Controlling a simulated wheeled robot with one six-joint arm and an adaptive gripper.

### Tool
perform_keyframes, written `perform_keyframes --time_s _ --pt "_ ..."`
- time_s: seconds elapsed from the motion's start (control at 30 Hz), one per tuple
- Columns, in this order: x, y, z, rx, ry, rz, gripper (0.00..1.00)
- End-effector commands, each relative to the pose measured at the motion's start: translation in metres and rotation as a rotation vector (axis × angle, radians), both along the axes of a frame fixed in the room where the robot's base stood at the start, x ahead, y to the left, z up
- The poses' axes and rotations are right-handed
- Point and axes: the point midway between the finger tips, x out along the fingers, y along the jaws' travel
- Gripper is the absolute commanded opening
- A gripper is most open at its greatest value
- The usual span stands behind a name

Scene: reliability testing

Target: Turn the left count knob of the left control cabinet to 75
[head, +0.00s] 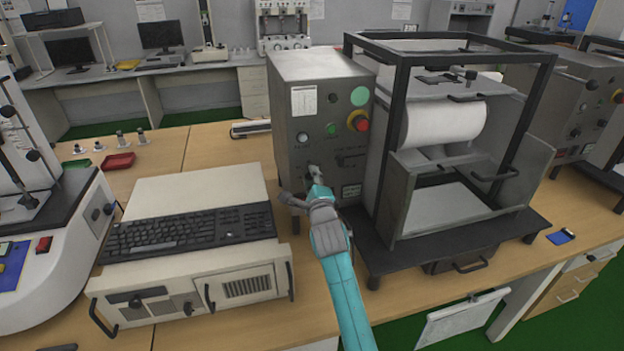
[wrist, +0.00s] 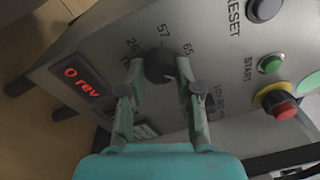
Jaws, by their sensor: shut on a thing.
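The grey control cabinet (head: 285,110) stands on the wooden bench, its front panel facing me. In the wrist view a dark round count knob (wrist: 159,66) sits on the panel, with the numbers 26, 57 and 65 printed around it. My gripper (wrist: 159,74) has one finger on each side of this knob and is shut on it. In the head view my gripper (head: 312,172) is at the lower left of the panel and hides the knob. A red display (wrist: 82,83) beside it reads "0 rev". The knob's exact setting cannot be read.
A green START button (wrist: 270,64), a red stop button (wrist: 282,108) and a dark RESET button (wrist: 264,9) are on the panel. A framed machine with a white roll (head: 440,122) adjoins the cabinet. A keyboard (head: 185,232) lies on a beige unit to the left.

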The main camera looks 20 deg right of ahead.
Motion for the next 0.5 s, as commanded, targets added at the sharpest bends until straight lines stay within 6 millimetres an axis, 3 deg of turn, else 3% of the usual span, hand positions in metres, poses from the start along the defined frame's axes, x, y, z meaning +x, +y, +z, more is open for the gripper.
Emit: perform_keyframes --time_s 0.5 --pt "-0.0001 0.0000 -0.0016 0.213 0.003 -0.001 0.00"
